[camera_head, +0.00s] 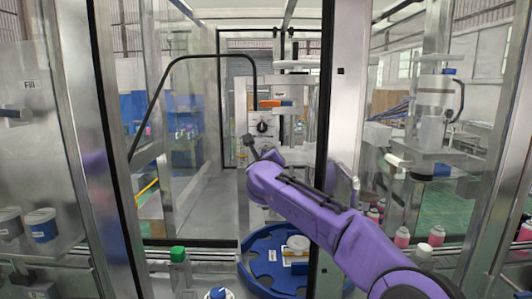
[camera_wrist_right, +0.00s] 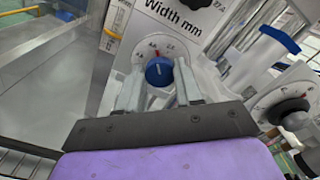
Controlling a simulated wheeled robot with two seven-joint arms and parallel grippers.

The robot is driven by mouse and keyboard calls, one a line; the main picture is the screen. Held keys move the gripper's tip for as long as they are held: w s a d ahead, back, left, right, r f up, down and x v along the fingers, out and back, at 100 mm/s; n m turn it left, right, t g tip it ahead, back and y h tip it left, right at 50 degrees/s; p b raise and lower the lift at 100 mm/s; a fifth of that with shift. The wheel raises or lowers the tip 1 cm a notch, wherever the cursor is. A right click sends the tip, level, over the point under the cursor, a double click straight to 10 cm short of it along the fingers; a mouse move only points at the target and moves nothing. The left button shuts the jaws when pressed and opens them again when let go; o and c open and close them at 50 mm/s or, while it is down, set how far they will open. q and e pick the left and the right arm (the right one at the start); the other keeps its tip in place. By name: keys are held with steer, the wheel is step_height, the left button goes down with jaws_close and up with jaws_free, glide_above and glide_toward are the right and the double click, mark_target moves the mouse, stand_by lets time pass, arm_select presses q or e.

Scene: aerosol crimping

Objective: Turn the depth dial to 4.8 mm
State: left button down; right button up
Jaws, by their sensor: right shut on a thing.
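The blue dial (camera_wrist_right: 159,71) sits on a pale panel of the machine, under the printed words "Width mm". A scale with small numbers and a red mark runs round its upper edge; I cannot read the numbers surely. My right gripper (camera_wrist_right: 159,82) is shut on the blue dial, one finger on each side. In the head view my right gripper (camera_head: 254,147) is at the machine's front, below a black knob (camera_head: 262,127), and the dial is hidden behind it. My left gripper is not in view.
Another black knob with a scale (camera_wrist_right: 288,112) and a blue handle (camera_wrist_right: 281,39) are to the right in the wrist view. A blue rotary plate (camera_head: 262,277) lies below my arm. A dark door post (camera_head: 324,110) and a curved black bar (camera_head: 200,56) frame the opening.

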steer(key=shift+r+n+p, duration=0.15)
steer(key=shift+n+p, duration=0.15)
steer(key=shift+n, duration=0.2)
steer(key=o, duration=1)
steer(key=shift+a, duration=0.1)
steer(key=shift+o, duration=0.2)
steer(key=s+b, duration=0.7)
steer(key=s, duration=0.3)
steer(key=shift+s+b, duration=0.25)
steer(key=shift+b, duration=0.1)
